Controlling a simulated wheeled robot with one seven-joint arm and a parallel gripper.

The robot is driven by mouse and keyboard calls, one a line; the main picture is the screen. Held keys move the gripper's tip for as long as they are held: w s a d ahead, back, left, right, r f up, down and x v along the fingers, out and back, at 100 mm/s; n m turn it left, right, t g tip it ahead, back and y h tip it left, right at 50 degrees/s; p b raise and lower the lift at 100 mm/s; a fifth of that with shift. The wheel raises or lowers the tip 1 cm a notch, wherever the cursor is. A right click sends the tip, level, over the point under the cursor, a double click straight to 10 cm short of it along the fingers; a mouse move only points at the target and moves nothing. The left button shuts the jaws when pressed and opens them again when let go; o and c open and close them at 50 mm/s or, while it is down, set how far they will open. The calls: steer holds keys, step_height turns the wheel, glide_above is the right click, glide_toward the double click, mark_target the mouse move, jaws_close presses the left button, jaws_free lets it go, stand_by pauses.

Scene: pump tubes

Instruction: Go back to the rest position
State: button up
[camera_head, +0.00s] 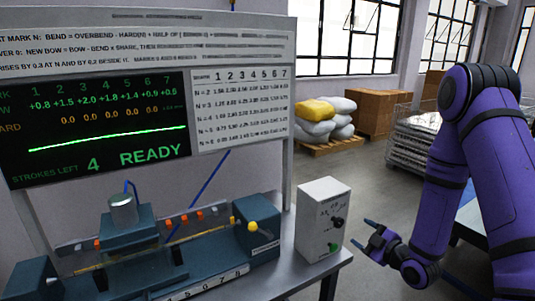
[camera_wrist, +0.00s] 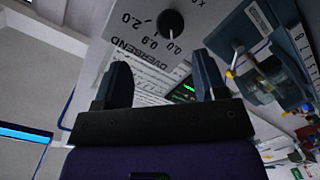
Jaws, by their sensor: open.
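My gripper (camera_head: 373,243) is open and empty at the right of the control box, with free air between them in the head view. In the wrist view my gripper (camera_wrist: 165,85) shows two dark fingers spread apart with nothing between them. The grey control box (camera_head: 322,220) stands on the right end of the bench and carries a black knob (camera_head: 338,222) and a green button (camera_head: 333,247). In the wrist view the knob (camera_wrist: 170,22) shows above the fingers, with the word OVERBEND and a number scale beside it.
The blue-grey press (camera_head: 125,240) stands on the bench, left of the box. The screen (camera_head: 95,125) above reads READY and strokes left 4. Sacks on a pallet (camera_head: 325,118), cardboard boxes (camera_head: 385,105) and a wire cage (camera_head: 410,140) stand behind. Floor right of the bench looks open.

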steer(key=s+d+r+m+g+h, duration=0.1)
steer(key=s+r+m+g+h, duration=0.2)
steer(key=r, duration=0.7)
steer(key=s+d+r+m+g+h, duration=0.1)
steer(key=d+r+m+h, duration=0.2)
steer(key=r, duration=0.8)
steer(key=s+a+r+m+g, duration=0.1)
steer(key=s+r+m+g, duration=0.1)
steer(key=s, duration=0.7)
steer(key=s+a+r+m+g+h, duration=0.1)
steer(key=s+a+r+m+g, duration=0.1)
steer(key=s+r, duration=0.3)
steer(key=s+a+r+m+g, duration=0.2)
steer(key=s+r+m, duration=0.1)
steer(key=s, duration=1)
steer(key=shift+s+a+r+m, duration=0.2)
steer(key=shift+r+m, duration=0.2)
steer(key=shift+m, duration=0.4)
steer(key=shift+w, duration=0.1)
